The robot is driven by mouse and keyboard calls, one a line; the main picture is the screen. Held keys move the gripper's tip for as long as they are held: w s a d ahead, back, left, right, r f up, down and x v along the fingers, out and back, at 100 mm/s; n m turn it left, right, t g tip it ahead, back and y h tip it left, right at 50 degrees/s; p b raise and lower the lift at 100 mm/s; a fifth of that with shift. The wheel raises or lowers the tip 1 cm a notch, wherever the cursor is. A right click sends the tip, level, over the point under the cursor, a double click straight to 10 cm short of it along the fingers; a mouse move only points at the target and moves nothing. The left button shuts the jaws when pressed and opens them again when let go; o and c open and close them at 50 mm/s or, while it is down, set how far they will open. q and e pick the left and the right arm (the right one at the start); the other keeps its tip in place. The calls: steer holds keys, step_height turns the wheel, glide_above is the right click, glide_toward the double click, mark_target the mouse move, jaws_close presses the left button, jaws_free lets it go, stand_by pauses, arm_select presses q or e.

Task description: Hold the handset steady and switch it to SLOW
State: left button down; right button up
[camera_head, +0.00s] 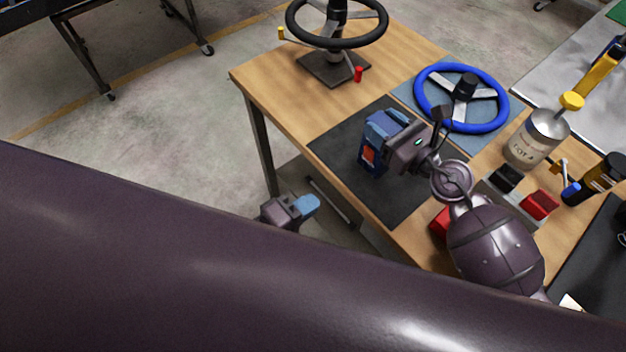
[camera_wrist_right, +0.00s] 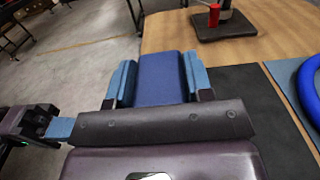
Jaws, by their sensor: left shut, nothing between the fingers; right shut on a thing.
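The blue handset (camera_wrist_right: 160,78) is between the light-blue fingers of my right gripper (camera_wrist_right: 158,82) in the right wrist view. In the head view my right gripper (camera_head: 388,135) is shut on it over the black mat, and an orange-red patch (camera_head: 369,155) shows on its near side. I cannot make out the switch or any lettering. My left gripper (camera_head: 305,207) is shut and empty, off the table's left edge and apart from the handset. Its light-blue tips also show at the left of the right wrist view (camera_wrist_right: 61,129).
The wooden table (camera_head: 260,80) holds a black mat (camera_head: 405,205), a black steering wheel on a stand (camera_head: 336,42), a blue steering wheel (camera_head: 431,112), a tin (camera_head: 535,140) and red and black blocks. My dark arm link covers the lower head view.

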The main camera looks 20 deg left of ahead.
steer(key=o, duration=1.1)
steer(key=shift+o, duration=0.2)
